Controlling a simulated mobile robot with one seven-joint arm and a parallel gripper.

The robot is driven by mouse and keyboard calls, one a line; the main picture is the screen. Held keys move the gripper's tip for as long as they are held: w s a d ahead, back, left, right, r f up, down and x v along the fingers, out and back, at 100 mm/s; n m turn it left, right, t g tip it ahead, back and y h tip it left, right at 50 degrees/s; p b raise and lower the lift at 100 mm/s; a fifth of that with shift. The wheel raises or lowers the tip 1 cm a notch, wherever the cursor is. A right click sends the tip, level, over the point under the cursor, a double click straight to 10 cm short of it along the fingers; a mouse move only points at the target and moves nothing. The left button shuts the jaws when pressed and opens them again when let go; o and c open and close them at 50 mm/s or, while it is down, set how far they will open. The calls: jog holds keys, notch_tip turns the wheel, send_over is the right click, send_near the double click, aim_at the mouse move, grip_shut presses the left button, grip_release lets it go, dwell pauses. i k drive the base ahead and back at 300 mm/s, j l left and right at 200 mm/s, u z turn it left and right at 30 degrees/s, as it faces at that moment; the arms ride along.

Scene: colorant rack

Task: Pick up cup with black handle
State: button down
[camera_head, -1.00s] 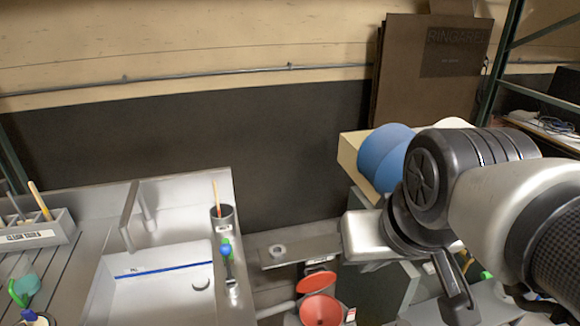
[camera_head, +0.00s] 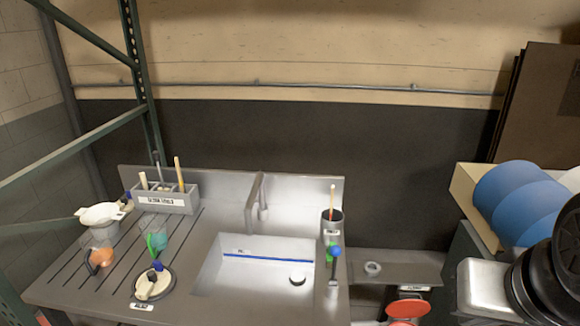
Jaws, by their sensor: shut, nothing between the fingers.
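On the left drainboard stand several small vessels. A white funnel-like bowl (camera_head: 101,213) sits over a clear container. A small orange item (camera_head: 101,257) with a dark part lies in front of it. A teal cup-like item (camera_head: 156,224) stands to the right. A round dark-rimmed item (camera_head: 153,284) with a cream top and a blue knob is nearest the front. Part of my arm shows at the right edge, far from these; my gripper's fingers are out of view.
A grey sink (camera_head: 250,278) is right of the drainboard. A tool holder (camera_head: 168,199) stands behind, and a dark tool cup (camera_head: 331,222) stands at the sink's right. Blue discs (camera_head: 525,200) fill a box at right. A green rack post (camera_head: 140,85) rises at left.

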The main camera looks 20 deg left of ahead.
aim_at(97, 246)
jog(key=k+j+u, duration=0.3)
jog(key=j+u, duration=0.35)
jog(key=u, duration=1.25)
jog(key=z, duration=2.2)
jog(key=u, duration=2.2)
jog(key=j+z, duration=0.1)
jog(key=z, duration=0.65)
